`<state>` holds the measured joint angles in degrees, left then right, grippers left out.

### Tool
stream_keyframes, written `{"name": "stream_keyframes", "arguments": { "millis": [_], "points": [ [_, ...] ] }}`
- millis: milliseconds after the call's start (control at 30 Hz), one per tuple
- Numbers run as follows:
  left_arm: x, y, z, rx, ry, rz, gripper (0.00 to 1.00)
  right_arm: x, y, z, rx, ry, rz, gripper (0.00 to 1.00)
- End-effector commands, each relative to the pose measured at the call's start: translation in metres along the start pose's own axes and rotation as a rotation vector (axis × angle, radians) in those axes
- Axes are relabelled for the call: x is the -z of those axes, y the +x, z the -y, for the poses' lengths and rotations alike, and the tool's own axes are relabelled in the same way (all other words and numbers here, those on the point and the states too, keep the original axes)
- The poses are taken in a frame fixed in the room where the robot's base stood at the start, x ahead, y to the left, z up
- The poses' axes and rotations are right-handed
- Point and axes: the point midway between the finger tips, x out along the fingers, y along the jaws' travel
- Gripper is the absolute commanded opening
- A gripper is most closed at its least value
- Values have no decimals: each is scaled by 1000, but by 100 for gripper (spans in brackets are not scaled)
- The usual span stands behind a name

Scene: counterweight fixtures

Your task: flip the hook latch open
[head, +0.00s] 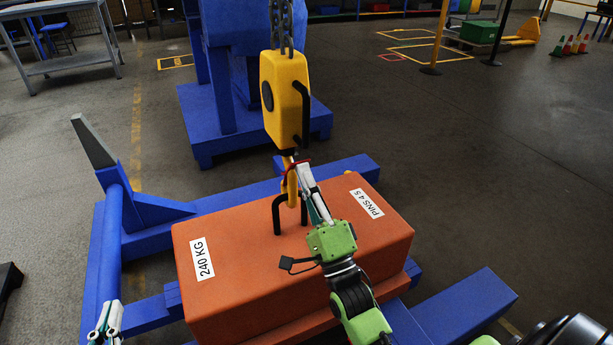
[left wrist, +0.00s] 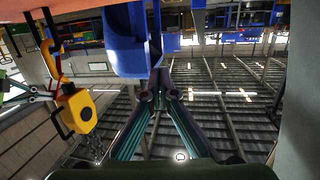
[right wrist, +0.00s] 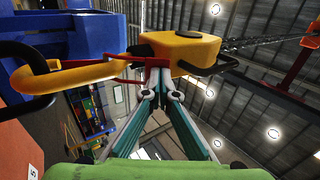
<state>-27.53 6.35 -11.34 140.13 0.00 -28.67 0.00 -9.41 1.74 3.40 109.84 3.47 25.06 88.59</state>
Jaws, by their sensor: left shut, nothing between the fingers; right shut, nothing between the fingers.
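A yellow hook block (head: 287,98) hangs above an orange 240 KG counterweight (head: 300,262). Its yellow hook (right wrist: 85,75) reaches down to the black lifting loop (head: 277,215) on the weight. The hook's bend overlaps the loop; I cannot tell exactly how they engage. The thin red latch (right wrist: 125,60) lies across the hook's mouth, just below the block. My right gripper (head: 303,170) is shut and empty, its fingertips (right wrist: 157,78) close beside the latch; contact is unclear. My left gripper (head: 107,318) is shut and empty, low at the left, away from the hook.
A blue frame (head: 110,240) surrounds the weight, with a grey-tipped upright at left. A blue machine base (head: 262,128) stands behind the block. A chain (head: 281,25) runs up from the block. Open floor (head: 500,170) lies to the right.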

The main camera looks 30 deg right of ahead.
Motion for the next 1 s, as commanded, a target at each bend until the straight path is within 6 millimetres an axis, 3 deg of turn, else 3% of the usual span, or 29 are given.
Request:
{"name": "stream_keyframes", "arguments": {
  "millis": [167,267,500,633,833,933,1000],
  "points": [
    [-65,-22,9,20,2,327,0,0,5,5,-32,0,0,0],
    [-101,-46,14,31,1,511,0,0,6,6,-49,0,0,0],
    [-166,-130,24,58,-9,949,0,0,10,7,-92,1,0,0],
    [-181,-177,26,69,-17,1141,0,0,12,7,-115,0,1,0],
    [-166,-180,26,69,-17,1147,0,0,15,8,-151,1,0,0],
    [-179,-174,26,67,-18,1159,0,0,16,9,-168,0,1,0],
    [-200,-166,26,64,-19,1171,0,0,17,10,-180,-1,1,0]
  ]
}}
